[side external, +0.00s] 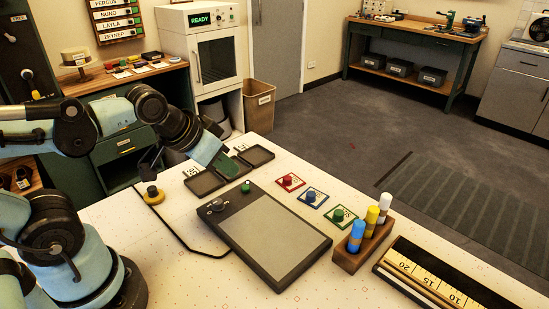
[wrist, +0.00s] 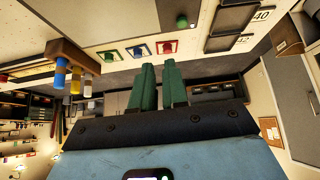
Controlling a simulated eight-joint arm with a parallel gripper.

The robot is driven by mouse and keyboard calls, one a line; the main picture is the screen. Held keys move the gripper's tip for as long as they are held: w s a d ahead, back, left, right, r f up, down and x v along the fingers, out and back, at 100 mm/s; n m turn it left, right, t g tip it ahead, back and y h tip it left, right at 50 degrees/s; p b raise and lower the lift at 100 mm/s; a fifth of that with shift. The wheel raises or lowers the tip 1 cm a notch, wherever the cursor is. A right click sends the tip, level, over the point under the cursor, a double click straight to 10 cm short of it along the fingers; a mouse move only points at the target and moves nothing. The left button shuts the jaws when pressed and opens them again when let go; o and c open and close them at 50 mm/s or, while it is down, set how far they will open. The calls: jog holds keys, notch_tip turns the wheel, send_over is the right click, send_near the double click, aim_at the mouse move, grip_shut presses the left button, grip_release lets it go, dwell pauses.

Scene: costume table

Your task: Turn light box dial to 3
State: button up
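The light box (side external: 272,238) is a dark flat case with a grey panel, lying on the white table. A dark, silver-rimmed dial (side external: 216,205) sits at its upper left corner, and a green knob (side external: 246,186) at its far corner. The dial's marks are too small to read. My gripper (side external: 221,164) has green fingers and hangs above and behind the box, apart from the dial. In the wrist view my gripper's fingers (wrist: 159,66) stand apart with nothing between them. The green knob also shows in the wrist view (wrist: 182,20).
Red (side external: 290,182), blue (side external: 312,195) and green (side external: 340,215) knobs on square cards line the box's right side. Black trays (side external: 207,181) lie beyond the box.

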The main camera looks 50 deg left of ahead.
aim_at(217, 201)
jog(key=shift+o, duration=1.1)
jog(key=shift+a+n, duration=0.25)
jog(key=shift+n, duration=0.25)
jog(key=o, duration=0.4)
jog(key=a+n, duration=0.1)
jog(key=n, duration=0.1)
jog(key=a+n+g, duration=0.1)
jog(key=n, duration=0.2)
jog(key=s+a+n, duration=0.1)
jog(key=n, duration=0.2)
jog(key=shift+s+f+g, duration=0.1)
jog(key=shift+f+g, duration=0.15)
jog(key=shift+g, duration=0.15)
jog(key=s+a+n+g+h, duration=0.25)
jog(key=a+n, duration=0.25)
jog(key=n, duration=1.3)
jog(key=shift+t+h, duration=0.25)
jog(key=shift+h, duration=0.1)
jog(key=shift+d+x, duration=0.2)
jog(key=shift+x, duration=5.4)
jog(key=shift+s, duration=0.1)
grip_shut()
